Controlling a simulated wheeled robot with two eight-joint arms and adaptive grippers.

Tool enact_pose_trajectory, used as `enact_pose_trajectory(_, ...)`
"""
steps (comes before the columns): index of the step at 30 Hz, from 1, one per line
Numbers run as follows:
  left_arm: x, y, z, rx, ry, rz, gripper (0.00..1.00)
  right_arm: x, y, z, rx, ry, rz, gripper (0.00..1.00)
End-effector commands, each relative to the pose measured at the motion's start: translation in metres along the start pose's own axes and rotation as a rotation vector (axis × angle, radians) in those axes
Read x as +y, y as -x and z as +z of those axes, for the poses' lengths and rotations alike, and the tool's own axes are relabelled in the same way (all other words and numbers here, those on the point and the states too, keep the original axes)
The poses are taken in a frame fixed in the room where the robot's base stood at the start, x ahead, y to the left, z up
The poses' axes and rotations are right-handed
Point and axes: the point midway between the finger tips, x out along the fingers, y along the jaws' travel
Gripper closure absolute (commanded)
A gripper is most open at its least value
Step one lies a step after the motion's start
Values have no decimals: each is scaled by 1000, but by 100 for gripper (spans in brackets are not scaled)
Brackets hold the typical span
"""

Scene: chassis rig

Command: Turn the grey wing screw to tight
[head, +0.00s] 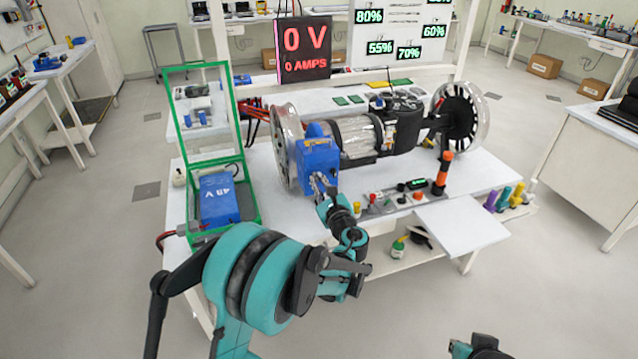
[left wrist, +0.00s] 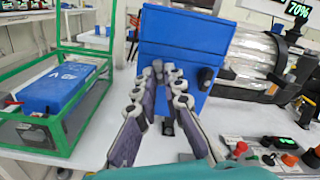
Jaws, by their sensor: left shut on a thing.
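A blue box (head: 318,165) is mounted beside the left wheel of the chassis rig; its blue face also fills the top middle of the left wrist view (left wrist: 180,45). My left gripper (head: 320,184) is at the lower front of this box. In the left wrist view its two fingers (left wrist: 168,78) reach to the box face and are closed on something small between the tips. The grey wing screw is hidden by the fingers there, so its angle cannot be read. A dark knob (left wrist: 206,78) sticks out of the box just right of the fingers.
A green-framed case (head: 250,165) with a blue 48 V battery (head: 218,198) stands to the left. Small coloured controls and an orange-black post (head: 442,175) stand to the right. The display (head: 304,48) reads 0 V, 0 AMPS. Part of my right arm shows at the bottom edge.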

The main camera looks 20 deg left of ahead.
Motion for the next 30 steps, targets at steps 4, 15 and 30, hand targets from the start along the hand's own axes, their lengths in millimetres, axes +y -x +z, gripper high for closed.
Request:
enact_pose_trajectory(4, 1, 1, -1, 2, -122, 0, 100, 0, -1, 1, 0, 0, 0, 100)
enact_pose_trajectory(15, 2, 1, -1, 3, -335, 0, 100, 0, -2, 1, 0, 0, 0, 100)
enact_pose_trajectory(30, 2, 1, -1, 3, -398, 0, 100, 0, -2, 2, 0, 0, 0, 100)
